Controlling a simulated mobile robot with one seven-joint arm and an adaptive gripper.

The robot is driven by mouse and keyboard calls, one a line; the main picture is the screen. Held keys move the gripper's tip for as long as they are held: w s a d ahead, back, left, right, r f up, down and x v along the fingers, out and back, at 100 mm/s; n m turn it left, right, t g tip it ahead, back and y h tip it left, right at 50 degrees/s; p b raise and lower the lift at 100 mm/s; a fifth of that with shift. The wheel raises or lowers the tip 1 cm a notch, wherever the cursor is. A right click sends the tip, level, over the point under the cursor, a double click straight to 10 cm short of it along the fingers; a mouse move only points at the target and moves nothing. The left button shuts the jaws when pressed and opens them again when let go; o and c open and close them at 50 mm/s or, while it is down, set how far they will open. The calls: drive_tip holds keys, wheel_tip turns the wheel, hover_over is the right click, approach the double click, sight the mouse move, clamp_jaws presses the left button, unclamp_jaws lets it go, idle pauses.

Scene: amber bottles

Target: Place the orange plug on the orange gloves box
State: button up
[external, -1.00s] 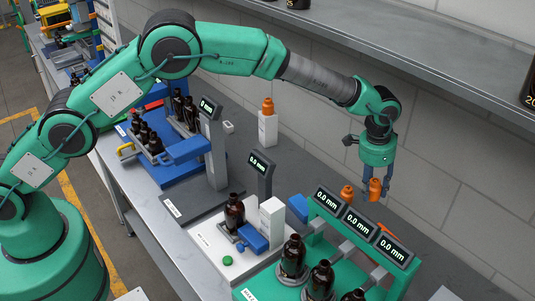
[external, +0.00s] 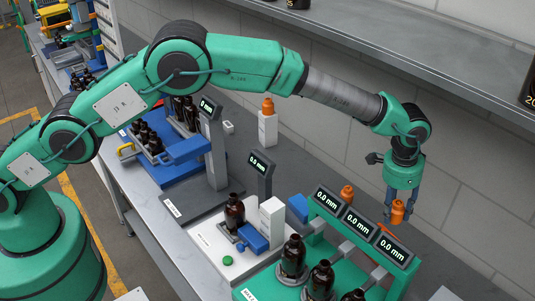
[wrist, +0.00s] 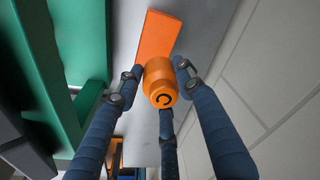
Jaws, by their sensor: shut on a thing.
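My gripper (external: 398,203) has blue fingers and is shut on the orange plug (external: 397,213), held behind the green gauge stand in the external view. In the wrist view the plug (wrist: 160,84) sits between the fingertips, its round end with a dark ring mark facing the camera. A flat orange rectangle (wrist: 158,35), apparently the orange gloves box, lies on the grey surface beyond the plug. The plug overlaps its near edge in the picture; the height between them is unclear. In the external view only a sliver of orange shows below the plug, mostly hidden by the gauges.
A similar orange piece (external: 347,194) stands behind the gauges, and another (external: 267,105) tops a white stand. The green gauge stand (external: 318,226) with amber bottles (external: 293,257) is left of my gripper. The wall (external: 480,190) is close on the right.

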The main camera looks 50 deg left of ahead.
sight(394, 203)
drive_tip(key=shift+f, duration=2.75)
drive_tip(key=shift+f, duration=0.1)
drive_tip(key=shift+f+p, duration=0.45)
drive_tip(key=shift+f, duration=1.35)
drive_tip(key=o, duration=1.3)
drive_tip(key=shift+f, duration=0.1)
drive_tip(key=shift+s+a+r+b, duration=0.1)
drive_tip(key=shift+s+r+b, duration=0.1)
drive_tip(key=shift+r, duration=1.85)
drive_tip(key=shift+s+a+r+b, duration=0.15)
drive_tip(key=shift+s+r+b, duration=0.05)
drive_tip(key=shift+r, duration=1.8)
drive_tip(key=shift+s+a+r+b, duration=0.1)
drive_tip(key=shift+s+r+b, duration=0.1)
drive_tip(key=shift+r, duration=1.85)
